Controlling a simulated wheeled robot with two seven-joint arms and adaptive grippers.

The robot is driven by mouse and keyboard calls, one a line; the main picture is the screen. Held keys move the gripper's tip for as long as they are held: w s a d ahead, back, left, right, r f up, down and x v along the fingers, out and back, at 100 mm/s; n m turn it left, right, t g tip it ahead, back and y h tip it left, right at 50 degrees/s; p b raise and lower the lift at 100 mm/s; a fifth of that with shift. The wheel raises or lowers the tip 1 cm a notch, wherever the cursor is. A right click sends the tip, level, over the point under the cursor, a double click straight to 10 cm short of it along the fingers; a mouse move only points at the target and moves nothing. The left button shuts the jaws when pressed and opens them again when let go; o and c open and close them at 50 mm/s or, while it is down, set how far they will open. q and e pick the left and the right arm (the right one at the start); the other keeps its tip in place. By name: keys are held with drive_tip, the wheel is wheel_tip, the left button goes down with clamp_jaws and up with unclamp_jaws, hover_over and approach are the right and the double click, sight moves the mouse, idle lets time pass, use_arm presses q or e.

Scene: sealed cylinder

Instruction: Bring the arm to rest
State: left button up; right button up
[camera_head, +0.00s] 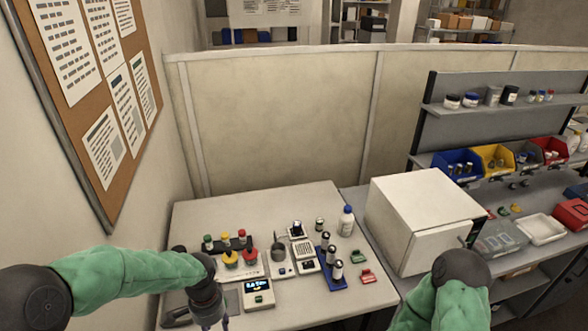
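My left arm, in a green sleeve, comes in from the left and bends down at the table's front left. My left gripper (212,321) points down at the bottom edge of the view. Its fingers are mostly cut off, so its opening cannot be judged. My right arm shows only as a green link and dark joint at the lower right, in front of the white box. My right gripper is out of view. Several capped metallic cylinders (338,269) stand upright in a blue rack (330,281) on the table, apart from both arms.
The light table (350,306) holds a small device with a lit display (259,291), a unit with red and yellow knobs (232,257), a white bottle (346,221) and red clips (367,275). A large white box (419,205) stands right. A partition (270,120) closes the back.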

use_arm(q)
drive_tip(key=s+d+f+n+h+b, duration=0.1)
drive_tip(key=s+d+f+n+b, duration=0.1)
drive_tip(key=f, duration=0.7)
drive_tip(key=s+d+f+n+t+h+b, duration=0.1)
drive_tip(key=s+d+f+n, duration=0.4)
drive_tip(key=f, duration=0.5)
drive_tip(key=s+d+f+n+h+b, duration=0.2)
drive_tip(key=s+d+f+n+b, duration=0.1)
drive_tip(key=f, duration=0.7)
drive_tip(key=s+d+b, duration=0.1)
drive_tip(key=s, duration=0.1)
drive_tip(key=shift+s+f+t, duration=0.15)
drive_tip(key=shift+s+t, duration=0.15)
